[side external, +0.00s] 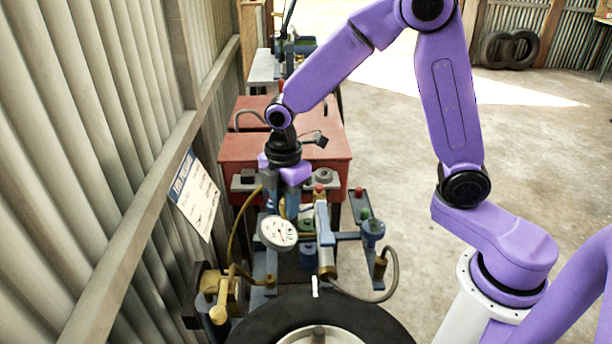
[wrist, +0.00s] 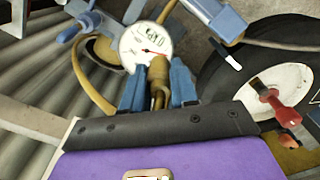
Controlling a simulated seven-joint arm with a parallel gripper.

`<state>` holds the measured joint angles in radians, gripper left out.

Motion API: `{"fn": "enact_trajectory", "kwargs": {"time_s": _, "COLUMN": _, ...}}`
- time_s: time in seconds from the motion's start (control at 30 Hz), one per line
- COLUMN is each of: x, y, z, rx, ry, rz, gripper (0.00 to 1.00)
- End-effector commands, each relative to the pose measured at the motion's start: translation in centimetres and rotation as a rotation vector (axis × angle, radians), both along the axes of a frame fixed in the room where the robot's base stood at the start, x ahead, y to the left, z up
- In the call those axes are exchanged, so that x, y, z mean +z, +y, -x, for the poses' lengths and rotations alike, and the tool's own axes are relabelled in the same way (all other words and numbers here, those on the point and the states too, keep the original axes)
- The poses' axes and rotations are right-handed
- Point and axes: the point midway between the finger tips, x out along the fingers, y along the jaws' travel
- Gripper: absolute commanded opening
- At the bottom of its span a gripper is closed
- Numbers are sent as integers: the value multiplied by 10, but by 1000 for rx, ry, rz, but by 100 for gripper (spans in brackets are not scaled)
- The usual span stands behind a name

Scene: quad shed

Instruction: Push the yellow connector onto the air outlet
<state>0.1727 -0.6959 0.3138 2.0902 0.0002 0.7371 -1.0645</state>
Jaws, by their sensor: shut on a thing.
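My gripper (side external: 283,210) points down over the bench fittings in the side view, beside the round white gauge. In the wrist view my gripper (wrist: 158,66) has its two blue fingers shut on the yellow connector (wrist: 158,74), a brass-yellow piece between them. In the side view the connector (side external: 283,208) is only a small yellow strip between the fingers. Its lower end is hidden behind the gauge, so I cannot tell whether it touches anything. I cannot make out the air outlet for certain; the fittings below the gripper are largely covered.
The gauge (side external: 278,233) is close to the fingers. A yellow hose (side external: 239,222) curves down at the left to a brass fitting (side external: 219,314). A blue-and-brass cylinder (side external: 323,232) stands to the right. A tyre (side external: 262,327) lies in front; the corrugated wall (side external: 95,130) bounds the left.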

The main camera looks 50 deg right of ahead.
Motion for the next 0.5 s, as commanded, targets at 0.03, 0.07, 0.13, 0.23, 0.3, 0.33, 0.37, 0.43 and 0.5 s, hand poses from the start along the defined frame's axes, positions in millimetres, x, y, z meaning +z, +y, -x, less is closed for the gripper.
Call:
{"fn": "enact_trajectory", "kwargs": {"time_s": 0.03, "x": -4, "y": 18, "z": 6, "rx": 37, "ry": 2, "rz": 1, "gripper": 0}}
{"fn": "enact_trajectory", "kwargs": {"time_s": 0.07, "x": -6, "y": 26, "z": 8, "rx": 55, "ry": 2, "rz": 1, "gripper": 0}}
{"fn": "enact_trajectory", "kwargs": {"time_s": 0.13, "x": -11, "y": 44, "z": 15, "rx": 92, "ry": 2, "rz": 1, "gripper": 0}}
{"fn": "enact_trajectory", "kwargs": {"time_s": 0.23, "x": -16, "y": 65, "z": 23, "rx": 136, "ry": 0, "rz": 0, "gripper": 0}}
{"fn": "enact_trajectory", "kwargs": {"time_s": 0.3, "x": -19, "y": 75, "z": 28, "rx": 157, "ry": 0, "rz": 0, "gripper": 0}}
{"fn": "enact_trajectory", "kwargs": {"time_s": 0.33, "x": -19, "y": 78, "z": 29, "rx": 164, "ry": 0, "rz": 0, "gripper": 0}}
{"fn": "enact_trajectory", "kwargs": {"time_s": 0.37, "x": -20, "y": 81, "z": 31, "rx": 171, "ry": 0, "rz": 0, "gripper": 0}}
{"fn": "enact_trajectory", "kwargs": {"time_s": 0.43, "x": -22, "y": 86, "z": 33, "rx": 181, "ry": -1, "rz": 0, "gripper": 0}}
{"fn": "enact_trajectory", "kwargs": {"time_s": 0.5, "x": -24, "y": 88, "z": 34, "rx": 186, "ry": -1, "rz": 0, "gripper": 0}}
